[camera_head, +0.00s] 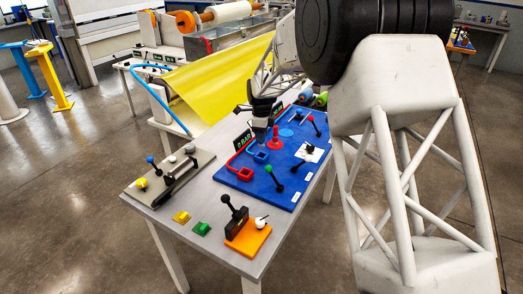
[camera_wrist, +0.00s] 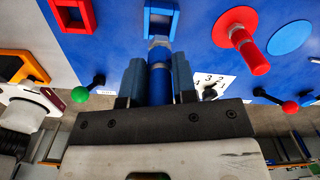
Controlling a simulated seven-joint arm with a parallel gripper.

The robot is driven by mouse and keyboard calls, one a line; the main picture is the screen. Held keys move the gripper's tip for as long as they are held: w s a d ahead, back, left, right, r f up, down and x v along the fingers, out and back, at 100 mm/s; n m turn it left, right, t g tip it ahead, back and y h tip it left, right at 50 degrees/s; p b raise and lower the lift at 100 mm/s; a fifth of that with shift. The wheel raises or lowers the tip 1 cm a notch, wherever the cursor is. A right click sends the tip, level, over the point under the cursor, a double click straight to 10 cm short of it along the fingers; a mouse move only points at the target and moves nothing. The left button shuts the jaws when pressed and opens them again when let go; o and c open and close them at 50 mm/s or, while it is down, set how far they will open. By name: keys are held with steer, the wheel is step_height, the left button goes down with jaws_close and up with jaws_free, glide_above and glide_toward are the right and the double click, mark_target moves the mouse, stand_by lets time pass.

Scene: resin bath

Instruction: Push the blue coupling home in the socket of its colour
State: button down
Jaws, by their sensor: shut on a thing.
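My gripper (camera_wrist: 158,85) is shut on the blue coupling (camera_wrist: 159,62), a blue cylinder with a silver tip. In the head view my gripper (camera_head: 261,132) is over the blue board, just above the blue square socket (camera_head: 261,156). In the wrist view the coupling's silver tip overlaps the near edge of the blue socket (camera_wrist: 161,8). I cannot tell whether the tip touches the socket or is above it. The gripper fingers hide the coupling's sides. In the head view the coupling is barely distinguishable.
A red coupling (camera_wrist: 246,45) stands on a red disc close to the gripper, beside a blue disc (camera_wrist: 290,32). A red socket (camera_head: 245,174) sits near the blue one. A green-balled lever (camera_wrist: 82,94) and a red-balled lever (camera_wrist: 290,107) stick up from the board.

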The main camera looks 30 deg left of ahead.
mark_target(262, 147)
steer(key=shift+f, duration=1.25)
steer(key=shift+f, duration=1.9)
steer(key=shift+f, duration=0.15)
steer(key=c, duration=0.9)
jaws_free()
step_height(262, 147, up, 12)
steer(key=shift+r, duration=0.15)
